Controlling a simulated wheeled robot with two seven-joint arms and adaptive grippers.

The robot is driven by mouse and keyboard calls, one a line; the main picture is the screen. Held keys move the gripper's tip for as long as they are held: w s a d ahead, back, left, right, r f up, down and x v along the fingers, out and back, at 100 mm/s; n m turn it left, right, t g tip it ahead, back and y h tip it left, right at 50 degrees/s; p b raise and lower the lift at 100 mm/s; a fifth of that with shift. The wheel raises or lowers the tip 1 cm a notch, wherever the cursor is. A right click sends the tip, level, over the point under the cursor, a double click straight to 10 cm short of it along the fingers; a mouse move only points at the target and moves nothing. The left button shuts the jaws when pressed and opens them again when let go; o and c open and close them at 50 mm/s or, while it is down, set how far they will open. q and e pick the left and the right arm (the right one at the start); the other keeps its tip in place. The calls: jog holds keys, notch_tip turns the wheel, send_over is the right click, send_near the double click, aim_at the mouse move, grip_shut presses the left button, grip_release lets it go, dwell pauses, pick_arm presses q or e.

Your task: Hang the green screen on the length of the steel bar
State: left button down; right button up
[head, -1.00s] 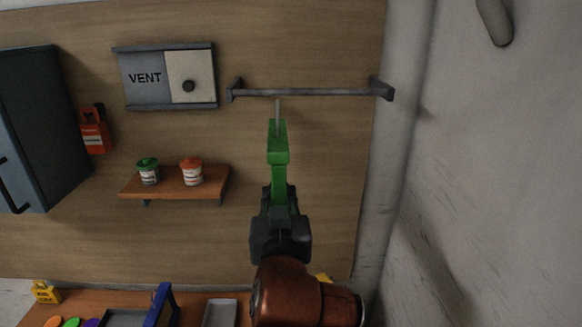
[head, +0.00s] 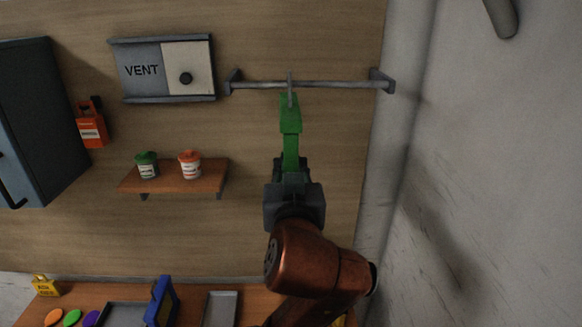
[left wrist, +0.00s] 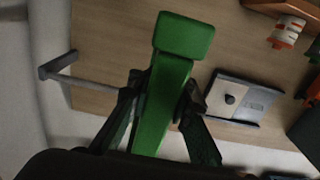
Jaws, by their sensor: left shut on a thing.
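The green screen (head: 291,118) is upright in the head view, with a thin grey hook (head: 290,82) at its top. My left gripper (head: 291,170) is shut on its lower, narrow part. The left wrist view shows the fingers (left wrist: 160,98) on both sides of the green handle (left wrist: 160,110), with the wider green block (left wrist: 184,35) beyond them. The steel bar (head: 340,85) runs level between two wall brackets and also shows in the left wrist view (left wrist: 92,86). The hook crosses the bar in the head view; I cannot tell whether it rests on it. My right gripper is not in view.
A VENT panel (head: 140,72) is left of the bar. Below it, a shelf (head: 172,180) carries a green-lidded pot (head: 147,165) and an orange-lidded pot (head: 190,166). An orange tag (head: 91,127) and a dark cabinet (head: 38,120) are farther left. A side wall (head: 490,180) bounds the right.

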pick_arm(q)
jog(key=shift+w+p, duration=0.6)
jog(key=shift+w, duration=4.85)
jog(key=shift+w+f, duration=0.15)
jog(key=shift+w, duration=0.05)
jog(key=shift+f+b, duration=0.95)
jog(key=shift+f, duration=0.4)
jog(key=c, duration=1.7)
grip_release()
